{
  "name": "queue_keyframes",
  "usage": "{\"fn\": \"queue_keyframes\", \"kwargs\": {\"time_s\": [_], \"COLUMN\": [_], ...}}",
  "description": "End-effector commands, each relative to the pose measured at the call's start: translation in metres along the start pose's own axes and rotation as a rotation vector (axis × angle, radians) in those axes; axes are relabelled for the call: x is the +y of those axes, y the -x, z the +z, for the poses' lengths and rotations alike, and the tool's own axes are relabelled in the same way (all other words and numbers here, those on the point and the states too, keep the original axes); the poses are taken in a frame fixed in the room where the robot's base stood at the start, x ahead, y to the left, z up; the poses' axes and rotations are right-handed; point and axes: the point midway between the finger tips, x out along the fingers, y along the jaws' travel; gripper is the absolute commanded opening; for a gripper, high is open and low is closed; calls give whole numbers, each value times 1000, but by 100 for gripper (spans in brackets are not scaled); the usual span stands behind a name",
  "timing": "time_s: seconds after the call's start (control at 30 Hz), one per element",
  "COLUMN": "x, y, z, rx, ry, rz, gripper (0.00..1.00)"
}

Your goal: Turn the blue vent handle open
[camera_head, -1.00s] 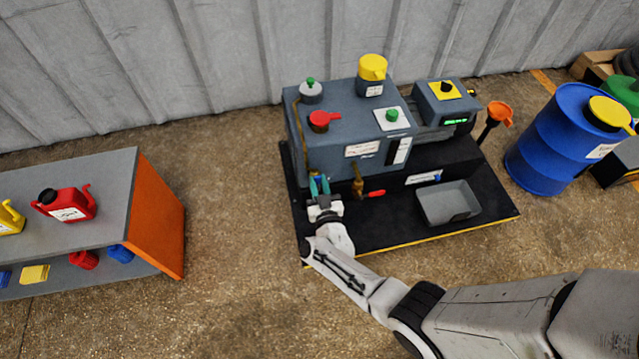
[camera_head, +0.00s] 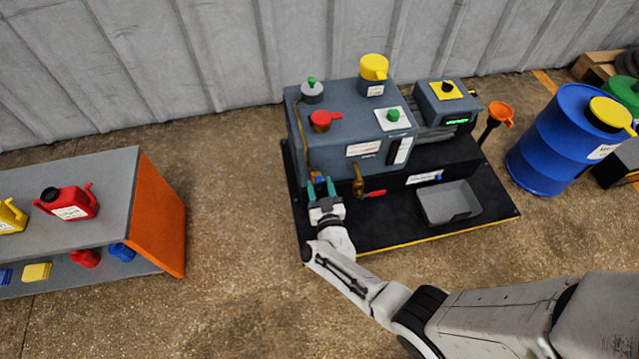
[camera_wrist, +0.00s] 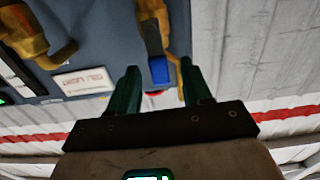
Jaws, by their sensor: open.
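The blue vent handle (camera_wrist: 160,70) is a grey lever with a blue end on a brass valve (camera_wrist: 150,10). In the wrist view it runs roughly along the brass pipe, its blue end showing between the fingers. In the head view a small blue part (camera_head: 319,178) shows low on the front left of the grey machine (camera_head: 345,160). My gripper (camera_head: 321,186) is open, with green fingers spread on either side of the handle. It also shows in the wrist view (camera_wrist: 160,82). I see no clear contact between the fingers and the handle.
A second brass valve (camera_head: 358,182) with a red handle (camera_head: 376,193) is just right of my gripper. A grey tray (camera_head: 452,208) sits on the black base farther right. Floor is clear between the machine and the orange-ended shelf (camera_head: 160,215) at left.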

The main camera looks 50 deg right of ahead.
Motion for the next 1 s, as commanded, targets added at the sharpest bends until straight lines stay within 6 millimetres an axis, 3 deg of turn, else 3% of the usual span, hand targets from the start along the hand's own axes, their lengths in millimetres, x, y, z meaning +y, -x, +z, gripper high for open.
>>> {"fn": "queue_keyframes", "kwargs": {"time_s": [0.3, 0.5, 1.0], "x": [0, 0, 0], "y": [61, 88, 98], "z": [-2, -1, 0], "rx": [-3, -3, -2], "ry": [2, 2, 2], "rz": [-4, -3, -2], "gripper": [49, 49, 49]}}
